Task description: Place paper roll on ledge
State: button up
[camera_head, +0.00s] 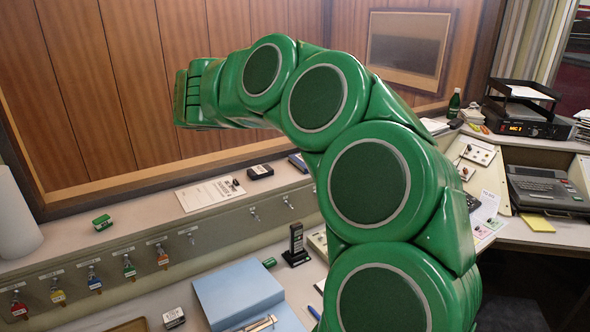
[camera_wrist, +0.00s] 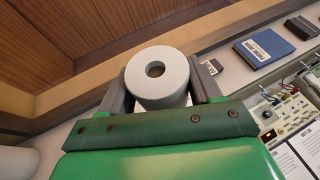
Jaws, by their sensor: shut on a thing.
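A white paper roll (camera_wrist: 157,88) with a round hole in its end sits between the two grey fingers of my gripper (camera_wrist: 158,92) in the wrist view. The gripper is shut on it. In the head view my green arm hides the held roll and fingertips; its end part (camera_head: 195,95) is raised in front of the wood wall. The pale ledge (camera_head: 150,212) runs below the wall, above a row of key hooks. In the wrist view its pale surface (camera_wrist: 70,130) shows behind the gripper. Whether the roll touches the ledge cannot be told.
Another white roll (camera_head: 14,218) stands at the ledge's left end. A green stapler-like item (camera_head: 102,222), a paper sheet (camera_head: 210,193) and a dark box (camera_head: 260,172) lie on the ledge, with bare stretches between. A handset (camera_head: 296,245) and blue folder (camera_head: 238,290) are on the desk below.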

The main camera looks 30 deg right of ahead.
jog(key=shift+a+r+m+g+h, duration=0.3)
jog(key=shift+a+m+g+h, duration=0.1)
jog(key=shift+a+m+h, duration=0.45)
jog(key=s+a+r+m+g+h, duration=0.1)
jog(key=s+a+m+g+h, duration=0.2)
jog(key=a, duration=0.6)
jog(key=a+r+m+g+h, duration=0.25)
jog(key=a+m+g, duration=0.2)
jog(key=a, duration=0.35)
jog(key=t, duration=0.1)
send_over(146, 215)
jog(key=shift+h, duration=0.3)
jog(key=shift+f, duration=14.15)
jog(key=shift+w+f, duration=0.1)
jog(key=shift+f, duration=1.55)
jog(key=shift+f, duration=0.15)
